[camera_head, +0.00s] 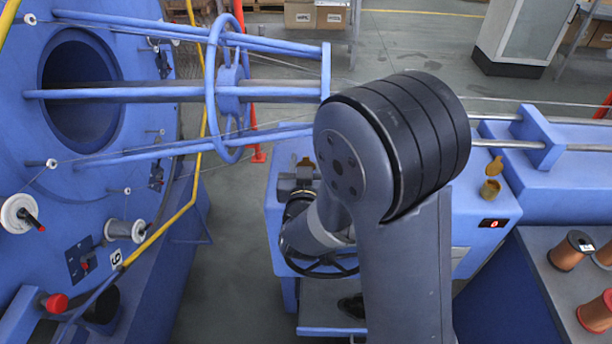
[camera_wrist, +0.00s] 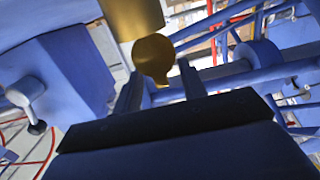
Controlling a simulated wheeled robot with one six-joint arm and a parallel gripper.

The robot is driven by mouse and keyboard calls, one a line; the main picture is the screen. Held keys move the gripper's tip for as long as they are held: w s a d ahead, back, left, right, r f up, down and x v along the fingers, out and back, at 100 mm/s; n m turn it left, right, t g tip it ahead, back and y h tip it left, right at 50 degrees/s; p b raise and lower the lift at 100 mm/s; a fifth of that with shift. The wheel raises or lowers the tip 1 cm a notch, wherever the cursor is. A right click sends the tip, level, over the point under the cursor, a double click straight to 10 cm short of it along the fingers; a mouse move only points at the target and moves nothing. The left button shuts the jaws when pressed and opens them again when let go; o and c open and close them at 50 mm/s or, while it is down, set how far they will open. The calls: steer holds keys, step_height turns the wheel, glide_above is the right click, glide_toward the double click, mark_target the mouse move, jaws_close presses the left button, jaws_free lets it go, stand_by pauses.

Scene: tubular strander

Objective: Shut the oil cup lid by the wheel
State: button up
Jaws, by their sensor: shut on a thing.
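A brass oil cup lid (camera_wrist: 152,58) shows in the wrist view as a round disc with a small tab, between the two fingers of my gripper (camera_wrist: 160,90). My gripper is shut on it. A brass cup body (camera_wrist: 130,16) shows just beyond the disc, cut by the frame's top edge. In the head view my gripper (camera_head: 299,180) is over the blue machine housing, above the black handwheel (camera_head: 325,268). Only a small brass bit (camera_head: 305,162) shows beside its fingers; my arm hides much of this area. How far the lid is tilted is hard to tell.
A second brass oil cup (camera_head: 489,190) with its lid (camera_head: 494,168) raised stands to the right, above a red display (camera_head: 493,223). Blue rods and a ring (camera_head: 228,88) lie at upper left. Copper spools (camera_head: 572,250) stand at lower right.

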steer(key=shift+s+f+t+b, duration=0.45)
steer(key=shift+t+b, duration=0.5)
steer(key=shift+b, duration=2.05)
steer(key=shift+s+f+t+b, duration=0.4)
steer(key=shift+t+b, duration=0.55)
steer(key=shift+b, duration=2)
steer(key=t+b, duration=0.1)
steer(key=b, duration=0.1)
steer(key=shift+b, duration=0.4)
steer(key=shift+s+t+b, duration=0.15)
steer(key=shift+t+b, duration=0.15)
steer(key=shift+b, duration=0.4)
steer(key=o, duration=0.7)
steer(key=shift+r, duration=0.1)
steer(key=v, duration=1)
steer(key=shift+s+b, duration=0.3)
steer(key=shift+s, duration=0.1)
steer(key=shift+a, duration=0.1)
